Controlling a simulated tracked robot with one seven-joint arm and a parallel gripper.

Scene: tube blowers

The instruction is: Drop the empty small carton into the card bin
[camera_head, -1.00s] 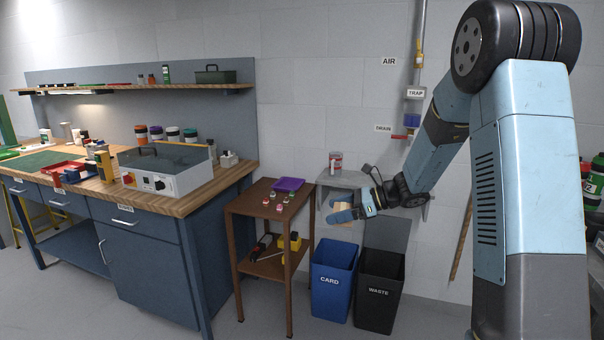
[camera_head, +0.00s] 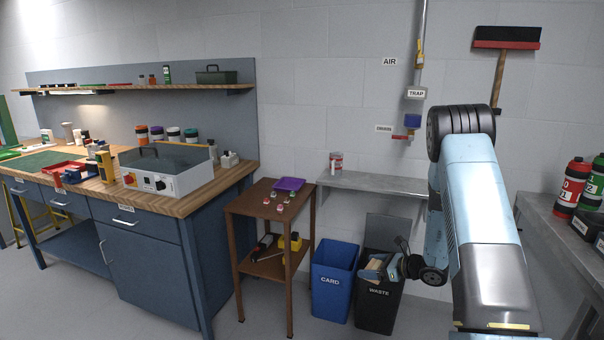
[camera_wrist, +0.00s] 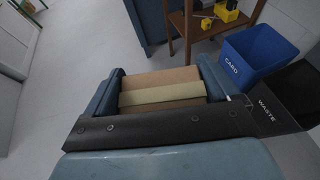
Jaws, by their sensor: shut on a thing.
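My gripper (camera_head: 377,268) is shut on the small carton (camera_wrist: 163,88), a brown cardboard box with a paler tape strip across it. In the wrist view the carton sits between the two fingers. In the head view my gripper and the carton (camera_head: 375,271) show in front of the upper part of the black waste bin. The blue card bin (camera_head: 332,281), labelled CARD, stands just left of the waste bin. It also shows at the upper right of the wrist view (camera_wrist: 252,62). I cannot see the bottom of the card bin.
The black bin labelled WASTE (camera_head: 377,311) stands directly beside the card bin. A brown side table (camera_head: 262,208) with small items stands left of the bins. A grey wall shelf (camera_head: 375,184) with a can is above them. Open floor lies in front.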

